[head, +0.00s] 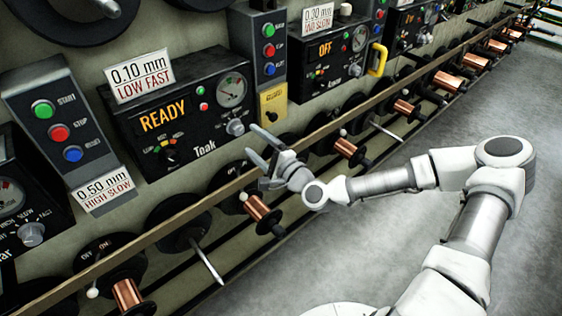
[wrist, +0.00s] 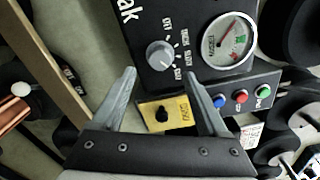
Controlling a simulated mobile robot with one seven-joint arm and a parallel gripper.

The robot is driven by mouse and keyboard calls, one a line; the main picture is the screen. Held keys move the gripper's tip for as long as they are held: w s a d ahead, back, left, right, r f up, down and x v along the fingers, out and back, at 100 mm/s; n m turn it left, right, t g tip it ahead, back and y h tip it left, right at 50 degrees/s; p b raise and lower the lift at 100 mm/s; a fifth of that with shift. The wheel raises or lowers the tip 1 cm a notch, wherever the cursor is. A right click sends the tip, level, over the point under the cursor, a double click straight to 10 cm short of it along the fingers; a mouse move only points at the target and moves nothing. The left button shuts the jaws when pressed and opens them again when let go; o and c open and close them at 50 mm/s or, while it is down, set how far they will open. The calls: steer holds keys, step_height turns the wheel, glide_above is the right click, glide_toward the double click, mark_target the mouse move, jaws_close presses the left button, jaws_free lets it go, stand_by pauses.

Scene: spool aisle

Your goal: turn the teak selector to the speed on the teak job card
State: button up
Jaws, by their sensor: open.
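The Teak unit (head: 120,130) is a black box with a lit READY display and a round gauge. Its grey selector knob (head: 236,127) is at the lower right; in the wrist view the knob (wrist: 160,54) has small labels around it. I cannot tell which label it points at. A white card (head: 139,76) on top of the box reads 0.10 mm, LOW FAST in red. My gripper (head: 258,144) is open and empty, in front of and below the knob, apart from it. In the wrist view the knob lies just beyond the fingertips (wrist: 160,78).
A yellow plate with a black knob (wrist: 162,114) sits beside the selector. A button panel (head: 258,45) stands right of the unit. A 0.50 mm, HIGH SLOW card (head: 103,188) hangs at lower left. A long rail (head: 170,238) and copper spools (head: 262,213) run below.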

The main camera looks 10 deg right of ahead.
steer(key=p+v, duration=0.1)
steer(key=v, duration=1.1)
